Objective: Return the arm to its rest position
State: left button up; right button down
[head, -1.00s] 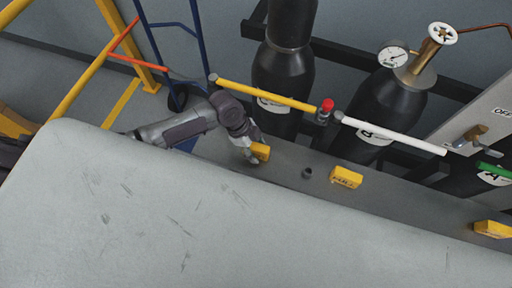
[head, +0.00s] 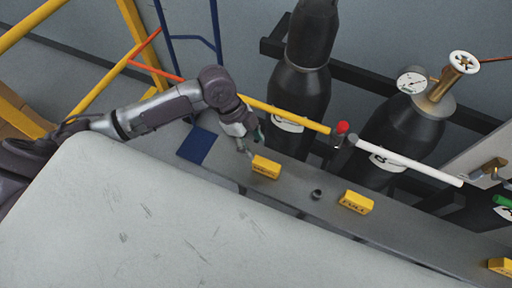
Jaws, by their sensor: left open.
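My left arm comes in from the left in the head view and bends down over the grey ledge. My left gripper (head: 250,142) is open and empty, just above and to the left of a yellow block (head: 266,167). The block sits on the ledge and has dark lettering on its front. The gripper looks apart from the block. My right gripper is not in view.
A second yellow block (head: 356,202), a small dark cylinder (head: 316,194) and another yellow block (head: 500,266) stand along the ledge (head: 415,239). Dark gas cylinders (head: 299,95) stand behind it. A yellow bar (head: 285,114) and white bar (head: 408,166) run in front of them. A large pale surface (head: 150,220) fills the foreground.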

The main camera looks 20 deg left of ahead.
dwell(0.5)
pick_arm(q)
jog(key=shift+s+d+f, duration=0.1)
jog(key=shift+s+d, duration=0.1)
jog(key=shift+d, duration=0.05)
jog(key=s+d+n+t, duration=0.2)
jog(key=s+d+n, duration=0.3)
jog(key=s+n, duration=0.1)
jog(key=s+a+n+t+y, duration=0.2)
jog(key=s+a+n+y, duration=0.2)
jog(key=s+a+n, duration=0.5)
notch_tip(320, 180, down, 27)
jog(key=n+g+b, duration=0.1)
jog(key=g, duration=0.1)
jog(key=s+a+f, duration=0.2)
jog(key=s+f, duration=0.6)
jog(key=s+a+f+g, duration=0.1)
jog(key=s+f, duration=0.7)
jog(key=f, duration=0.1)
jog(key=shift+s+a+f+y+b, duration=0.2)
jog(key=shift+a+y+b, duration=0.1)
jog(key=shift+a+b, duration=0.1)
